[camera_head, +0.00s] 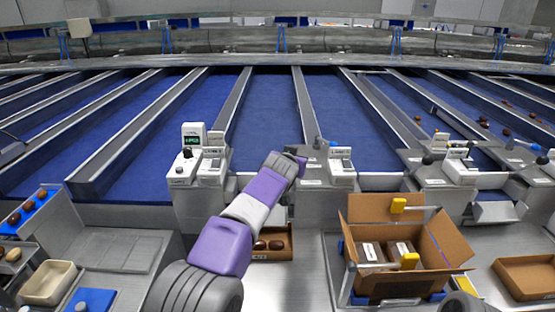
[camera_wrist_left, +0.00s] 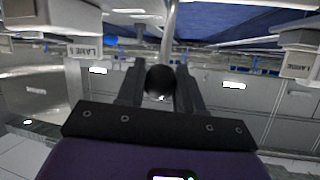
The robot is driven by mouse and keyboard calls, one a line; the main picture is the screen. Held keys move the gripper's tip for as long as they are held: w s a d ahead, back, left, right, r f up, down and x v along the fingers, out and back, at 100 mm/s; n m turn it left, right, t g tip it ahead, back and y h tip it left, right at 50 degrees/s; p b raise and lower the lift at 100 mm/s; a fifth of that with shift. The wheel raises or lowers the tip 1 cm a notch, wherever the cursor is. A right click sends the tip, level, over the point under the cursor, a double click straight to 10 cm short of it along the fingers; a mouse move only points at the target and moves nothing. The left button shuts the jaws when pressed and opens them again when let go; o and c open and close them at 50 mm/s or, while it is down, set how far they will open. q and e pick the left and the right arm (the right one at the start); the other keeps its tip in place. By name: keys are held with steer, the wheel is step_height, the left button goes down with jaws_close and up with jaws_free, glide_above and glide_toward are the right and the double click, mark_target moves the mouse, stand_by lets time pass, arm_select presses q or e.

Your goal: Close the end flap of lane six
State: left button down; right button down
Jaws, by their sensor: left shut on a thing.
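My left gripper (camera_head: 297,163) reaches out from the lower middle to the front end of a blue lane (camera_head: 270,105) in the head view. In the left wrist view my left gripper (camera_wrist_left: 160,70) is shut on a dark round knob (camera_wrist_left: 160,83), one finger on each side. The knob is hidden by the gripper in the head view. The flap at this lane end is mostly hidden by my arm, and I cannot tell its angle. Small lane labels hang left (camera_wrist_left: 87,50) and right (camera_wrist_left: 295,65) of the gripper in the wrist view. My right gripper is out of view.
White control units (camera_head: 200,155) (camera_head: 340,165) stand on both sides of the lane end. A tray of dates (camera_head: 290,252) lies below my forearm. An open carton (camera_head: 450,245) with packs stands at right, beside an empty box (camera_head: 525,278). A beige bin (camera_head: 48,283) is at left.

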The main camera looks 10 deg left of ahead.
arm_select(q)
steer(key=shift+s+d+f, duration=0.1)
steer(key=shift+f, duration=0.1)
steer(key=c, duration=0.8)
jaws_free()
steer(key=shift+r, duration=0.1)
steer(key=shift+b+v, duration=0.6)
steer(key=shift+v, duration=3.2)
